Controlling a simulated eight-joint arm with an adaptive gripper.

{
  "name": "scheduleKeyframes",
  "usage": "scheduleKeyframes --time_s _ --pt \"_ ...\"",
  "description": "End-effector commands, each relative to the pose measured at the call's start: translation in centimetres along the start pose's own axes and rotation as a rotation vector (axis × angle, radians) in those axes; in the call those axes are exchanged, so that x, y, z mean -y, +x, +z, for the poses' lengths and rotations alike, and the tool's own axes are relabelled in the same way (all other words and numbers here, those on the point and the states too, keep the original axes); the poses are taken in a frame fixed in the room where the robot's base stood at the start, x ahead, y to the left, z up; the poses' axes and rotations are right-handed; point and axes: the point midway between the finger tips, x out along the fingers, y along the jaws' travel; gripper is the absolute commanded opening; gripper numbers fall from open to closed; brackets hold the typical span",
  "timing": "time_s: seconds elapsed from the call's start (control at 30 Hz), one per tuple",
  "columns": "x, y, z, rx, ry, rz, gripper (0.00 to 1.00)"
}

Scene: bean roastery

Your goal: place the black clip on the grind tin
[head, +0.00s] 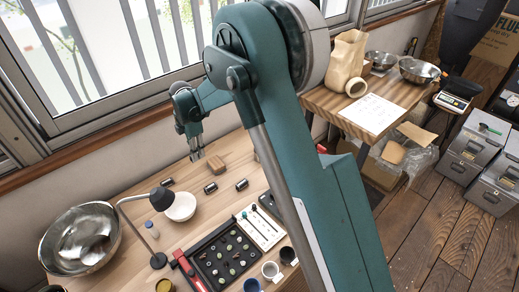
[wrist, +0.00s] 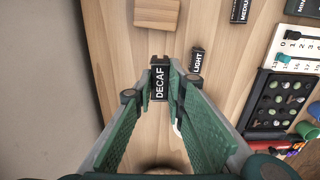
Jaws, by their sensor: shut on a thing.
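My gripper (head: 197,158) is over the wooden table, left of a brown wooden block, and shows at the tip of my arm in the head view. In the wrist view its green-padded fingers (wrist: 161,76) are closed on a black clip lettered DECAF (wrist: 158,84). The lettering faces the camera and the clip sits between the fingertips. I cannot pick out the held clip in the head view.
Other black pieces lie near, lettered LIGHT (wrist: 196,62) and MEDIUM (wrist: 240,10). The brown block (head: 216,165) is close by. A white bowl (head: 181,207), lamp (head: 158,259), steel bowl (head: 62,240) and black tray (head: 207,262) stand nearer. The window wall bounds the back.

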Motion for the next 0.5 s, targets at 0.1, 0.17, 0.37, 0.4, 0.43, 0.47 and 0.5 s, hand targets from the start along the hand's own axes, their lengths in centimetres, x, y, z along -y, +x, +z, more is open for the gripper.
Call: scheduleKeyframes --time_s 0.1,0.17,0.37,0.4,0.43,0.47,0.5 --pt "0.7 -0.6 4.0 0.000 0.007 0.000 0.09" --pt "1.1 -0.8 5.9 0.000 0.007 0.000 0.09" --pt "2.6 -1.6 12.1 0.000 0.010 0.000 0.09" --pt "2.9 -1.8 13.3 0.000 0.011 0.000 0.09" --pt "3.2 -1.9 14.2 0.000 0.011 0.000 0.09" --pt "3.5 -2.0 15.2 0.000 0.011 0.000 0.09" --pt "3.9 -2.2 16.3 0.000 0.012 0.000 0.09"
